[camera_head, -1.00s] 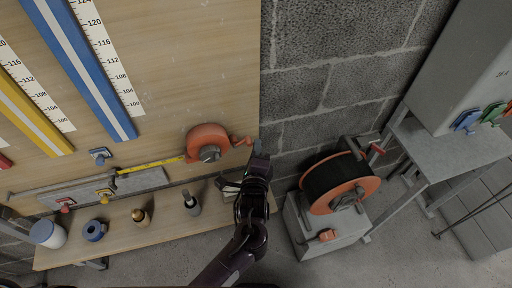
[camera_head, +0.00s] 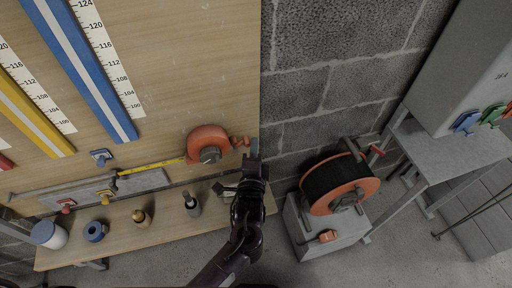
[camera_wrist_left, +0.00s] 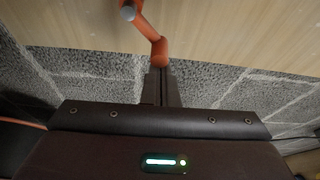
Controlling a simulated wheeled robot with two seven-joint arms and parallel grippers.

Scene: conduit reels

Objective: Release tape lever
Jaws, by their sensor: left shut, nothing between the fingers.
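The orange tape reel (camera_head: 207,137) is mounted on the wooden board, with its yellow tape (camera_head: 150,166) drawn out to the left. Its orange lever (camera_head: 240,141) sticks out on the right side, near the board's edge. My left gripper (camera_head: 254,146) is just right of the lever's outer end, with its fingers shut and empty. In the left wrist view the lever (camera_wrist_left: 148,30) reaches down to the tips of the shut fingers (camera_wrist_left: 160,75). I cannot tell whether they touch. My right gripper is not in view.
A shelf (camera_head: 160,234) below the board holds a white jar (camera_head: 48,235), a blue roll (camera_head: 95,231) and bottles. A black and orange cable reel (camera_head: 338,183) stands right of my arm. The block wall (camera_head: 330,95) beside the board is bare.

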